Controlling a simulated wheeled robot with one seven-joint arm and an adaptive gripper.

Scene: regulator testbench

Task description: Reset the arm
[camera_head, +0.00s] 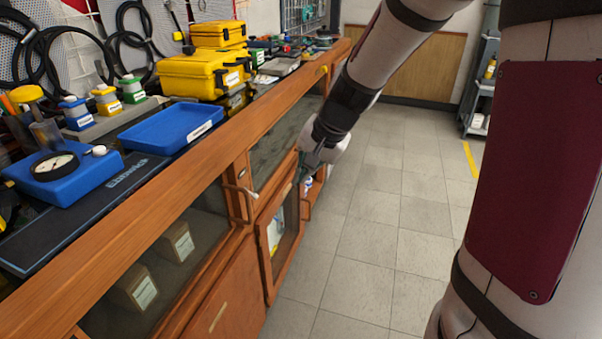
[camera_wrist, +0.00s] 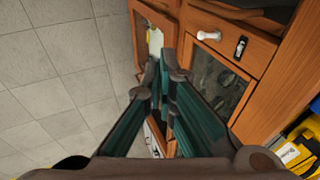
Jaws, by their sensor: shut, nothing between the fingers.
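My gripper (camera_wrist: 160,75) is shut and empty, its green fingers together in the wrist view. In the head view my gripper (camera_head: 308,172) hangs at the end of my arm, low beside the front of the wooden bench. A cabinet door (camera_head: 283,232) with a wooden frame and glass panel stands open near it, and its outline overlaps my gripper. I cannot tell whether they touch. In the wrist view the cabinet fronts lie behind the fingers, with a drawer handle (camera_wrist: 208,36) at the upper right.
The bench top holds a blue tray (camera_head: 172,127), a blue gauge unit (camera_head: 62,172), yellow cases (camera_head: 203,73) and several small bottles. A grey cart (camera_head: 482,100) stands at the far right. The tiled floor (camera_head: 375,240) right of the bench is clear.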

